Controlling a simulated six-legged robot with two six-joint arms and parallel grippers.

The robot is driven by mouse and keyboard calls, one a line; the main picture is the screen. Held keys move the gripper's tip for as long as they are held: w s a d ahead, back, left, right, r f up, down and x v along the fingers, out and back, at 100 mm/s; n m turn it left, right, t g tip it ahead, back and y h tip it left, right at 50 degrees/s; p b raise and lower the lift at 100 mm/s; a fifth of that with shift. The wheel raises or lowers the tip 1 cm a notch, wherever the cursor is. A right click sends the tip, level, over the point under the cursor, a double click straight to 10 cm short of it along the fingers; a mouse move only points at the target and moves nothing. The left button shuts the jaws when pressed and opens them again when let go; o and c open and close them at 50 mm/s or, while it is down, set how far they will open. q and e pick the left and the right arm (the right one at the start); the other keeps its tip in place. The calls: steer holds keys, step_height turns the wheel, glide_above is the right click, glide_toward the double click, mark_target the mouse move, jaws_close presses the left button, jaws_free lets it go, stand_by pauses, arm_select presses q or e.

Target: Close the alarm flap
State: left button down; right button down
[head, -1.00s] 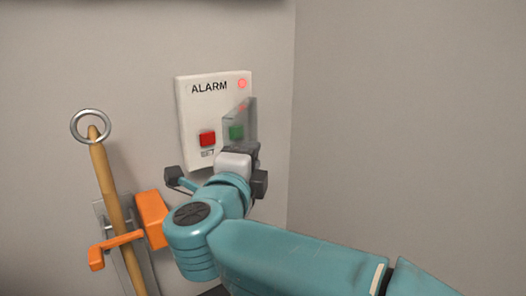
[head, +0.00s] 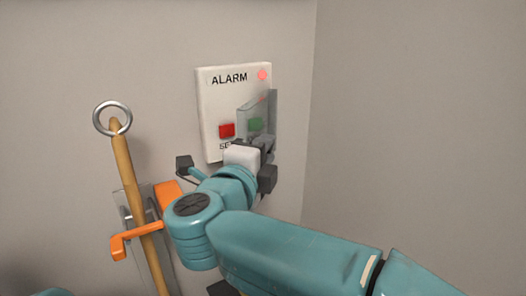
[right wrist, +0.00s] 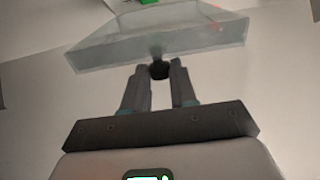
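The white alarm panel (head: 211,110) is on the back wall with a red lamp (head: 263,75) and a red button (head: 227,131). Its clear flap (head: 253,113) stands out from the panel, open, and a green button (head: 256,124) shows through it. In the right wrist view the flap (right wrist: 160,40) spans above my fingers, with a small dark knob (right wrist: 159,70) on its near edge. My right gripper (right wrist: 160,72) has the knob between its fingertips with no clear gap. In the head view the gripper (head: 264,148) partly hides the panel's lower right. My left gripper is out of view.
A wooden pole (head: 128,175) with a metal ring (head: 112,118) stands at left, by an orange lever (head: 135,238) on a metal plate. A side wall (head: 420,120) meets the back wall close to the panel's right.

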steer(key=c, duration=0.9)
jaws_free()
steer(key=b+v, duration=0.4)
steer(key=v, duration=1.2)
steer(key=shift+s+b, duration=0.15)
steer(key=shift+b, duration=0.15)
